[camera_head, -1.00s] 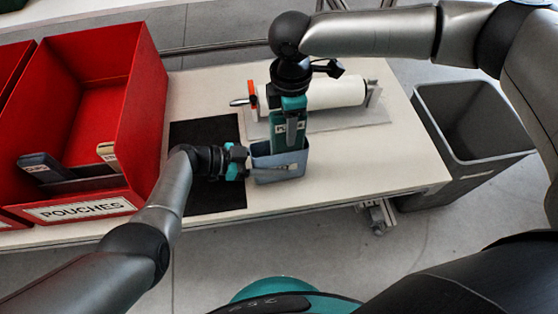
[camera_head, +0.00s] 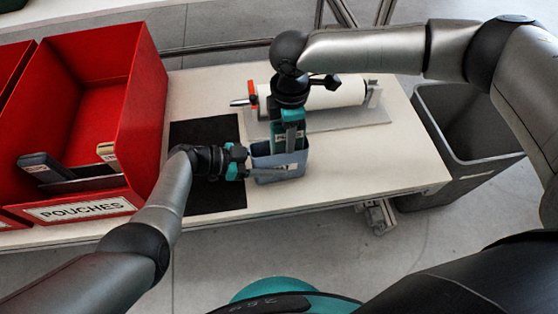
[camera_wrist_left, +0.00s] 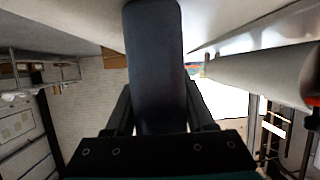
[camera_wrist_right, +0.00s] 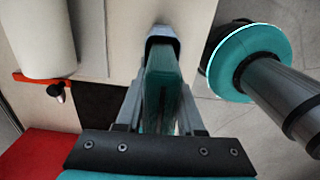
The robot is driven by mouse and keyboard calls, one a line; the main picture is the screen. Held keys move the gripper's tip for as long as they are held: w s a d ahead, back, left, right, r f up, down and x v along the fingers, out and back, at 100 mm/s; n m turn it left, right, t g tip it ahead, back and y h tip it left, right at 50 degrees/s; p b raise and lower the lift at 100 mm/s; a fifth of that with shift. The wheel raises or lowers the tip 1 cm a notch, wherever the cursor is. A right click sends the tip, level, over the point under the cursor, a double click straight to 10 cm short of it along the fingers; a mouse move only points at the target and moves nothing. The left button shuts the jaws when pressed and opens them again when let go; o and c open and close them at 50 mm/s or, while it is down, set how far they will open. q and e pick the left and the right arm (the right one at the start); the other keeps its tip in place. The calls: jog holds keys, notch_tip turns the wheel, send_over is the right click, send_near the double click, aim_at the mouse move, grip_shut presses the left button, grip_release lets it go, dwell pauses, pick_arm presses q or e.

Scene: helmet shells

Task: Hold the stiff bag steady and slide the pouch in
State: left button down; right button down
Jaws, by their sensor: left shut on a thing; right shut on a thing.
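The stiff bag (camera_head: 299,160) is a small grey-blue open-topped bag standing upright at the front of the table. My left gripper (camera_head: 266,170) is shut on it from the left side. The bag fills the middle of the left wrist view (camera_wrist_left: 155,60). The pouch (camera_head: 287,141) is teal and upright, with its lower part inside the bag's mouth. My right gripper (camera_head: 290,122) is shut on its upper part from above. In the right wrist view the pouch (camera_wrist_right: 160,90) runs down into the bag (camera_wrist_right: 163,36). The pouch's bottom is hidden inside the bag.
A red bin (camera_head: 100,207) labelled POUCHES stands at the left with other pouches in it. A dark mat (camera_head: 205,132) lies beside the bag. A white roll (camera_head: 335,92) on a holder sits behind. A grey waste bin (camera_head: 480,165) stands right of the table.

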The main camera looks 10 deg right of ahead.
jog(key=shift+c, duration=2.2)
grip_release()
jog(key=shift+r, duration=0.1)
notch_tip(320, 180, up, 12)
jog(key=shift+f, duration=0.1)
pick_arm(q)
jog(key=shift+c, duration=0.9)
grip_release()
